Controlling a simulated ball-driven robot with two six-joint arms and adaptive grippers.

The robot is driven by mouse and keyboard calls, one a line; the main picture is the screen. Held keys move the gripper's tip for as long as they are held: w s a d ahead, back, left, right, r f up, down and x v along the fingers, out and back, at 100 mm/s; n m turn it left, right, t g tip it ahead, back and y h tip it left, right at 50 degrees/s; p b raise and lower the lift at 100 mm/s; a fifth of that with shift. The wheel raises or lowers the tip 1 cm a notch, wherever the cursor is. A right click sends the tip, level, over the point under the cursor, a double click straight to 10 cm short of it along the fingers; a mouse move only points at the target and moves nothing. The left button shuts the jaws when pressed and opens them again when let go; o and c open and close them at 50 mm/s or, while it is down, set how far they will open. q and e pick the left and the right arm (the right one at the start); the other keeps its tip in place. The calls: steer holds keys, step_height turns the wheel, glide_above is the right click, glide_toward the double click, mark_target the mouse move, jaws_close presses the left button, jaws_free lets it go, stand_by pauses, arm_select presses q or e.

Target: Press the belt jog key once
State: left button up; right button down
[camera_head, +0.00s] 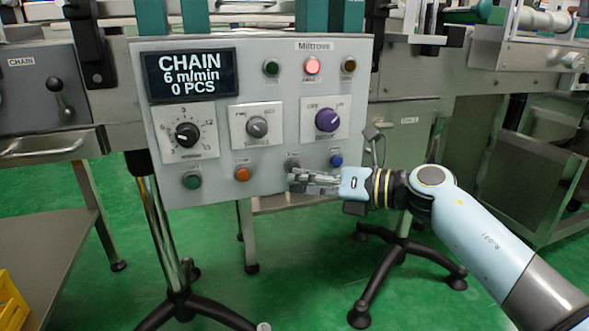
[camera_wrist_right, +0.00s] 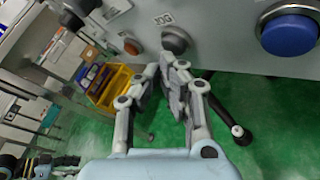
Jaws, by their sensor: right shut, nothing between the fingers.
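A grey control panel (camera_head: 215,110) stands in front of the line, with a display reading CHAIN, 6 m/min, 0 PCS (camera_head: 191,75). In its bottom row is a grey round key (camera_head: 292,163), partly behind my right gripper (camera_head: 292,180). The right wrist view shows this grey key (camera_wrist_right: 176,40) with a small label beside it that looks like JOG. My right gripper (camera_wrist_right: 168,60) is shut and empty, its fingertips just below the grey key in that view. I cannot tell whether they touch it.
The bottom row also has a green button (camera_head: 192,181), an orange button (camera_head: 242,174) and a blue button (camera_head: 336,160). Above are three knobs, including a purple one (camera_head: 328,120), and a lit red lamp (camera_head: 312,66). A yellow bin (camera_head: 10,300) is at lower left.

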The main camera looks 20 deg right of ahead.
steer(key=shift+w, duration=0.35)
steer(key=shift+s, duration=0.15)
stand_by(0.4)
steer(key=shift+s+p, duration=0.4)
steer(key=shift+s, duration=0.3)
steer(key=s+p, duration=0.1)
steer(key=s, duration=0.4)
steer(key=shift+d+p, duration=0.15)
steer(key=shift+p, duration=0.25)
